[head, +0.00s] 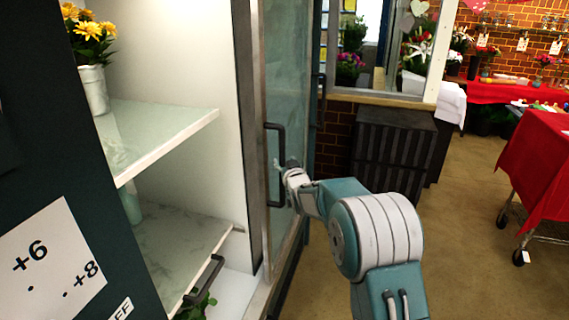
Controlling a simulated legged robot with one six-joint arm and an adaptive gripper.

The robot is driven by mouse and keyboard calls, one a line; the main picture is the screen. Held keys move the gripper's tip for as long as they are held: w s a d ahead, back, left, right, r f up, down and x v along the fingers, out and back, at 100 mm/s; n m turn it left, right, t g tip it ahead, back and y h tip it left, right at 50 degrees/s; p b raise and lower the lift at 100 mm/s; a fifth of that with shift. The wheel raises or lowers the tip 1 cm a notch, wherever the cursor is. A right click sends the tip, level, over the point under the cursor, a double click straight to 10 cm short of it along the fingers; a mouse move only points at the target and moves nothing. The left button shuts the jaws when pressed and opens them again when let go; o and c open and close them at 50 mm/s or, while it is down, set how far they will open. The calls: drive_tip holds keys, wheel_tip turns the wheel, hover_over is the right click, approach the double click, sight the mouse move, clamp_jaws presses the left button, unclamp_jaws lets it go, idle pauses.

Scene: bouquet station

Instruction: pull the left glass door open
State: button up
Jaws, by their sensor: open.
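A tall framed glass door (285,75) stands at the centre left, seen at a steep angle. It has a dark, upright bar handle (268,165) on its near side. My gripper (283,168) is at the handle's height, just at its right side, with the fingers open. The fingers are small and partly merge with the handle, so I cannot tell whether they touch it. Left of this door the shelves of the cabinet show clearly. A second dark handle (205,285) shows low in front of them; which panel it belongs to is unclear.
A white pot (93,90) of yellow flowers stands on the upper shelf (165,125). A dark slatted box (392,145) stands behind my arm. A red-draped cart (540,165) is at the right. The brown floor (465,230) between is clear.

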drive_tip(key=shift+a, duration=0.2)
drive_tip(key=shift+s, duration=0.45)
drive_tip(key=v, duration=1.1)
drive_tip(key=shift+d, duration=0.2)
drive_tip(key=s+d+r+m+g+h, duration=0.1)
drive_tip(key=s+d+r+g+h, duration=0.2)
drive_tip(key=s, duration=0.5)
drive_tip(key=s+d+r+m+g+h, duration=0.1)
drive_tip(key=s+d+r+g, duration=0.15)
drive_tip(key=s+d, duration=0.4)
drive_tip(key=s+f+g, duration=0.1)
drive_tip(key=s+g, duration=0.2)
drive_tip(key=s, duration=1)
drive_tip(key=s+d+f+m+g+h, duration=0.1)
drive_tip(key=s+f+g, duration=0.1)
drive_tip(key=s, duration=1.1)
drive_tip(key=shift+s+f+g, duration=0.15)
drive_tip(key=shift+s+g, duration=0.05)
drive_tip(key=shift+g, duration=0.45)
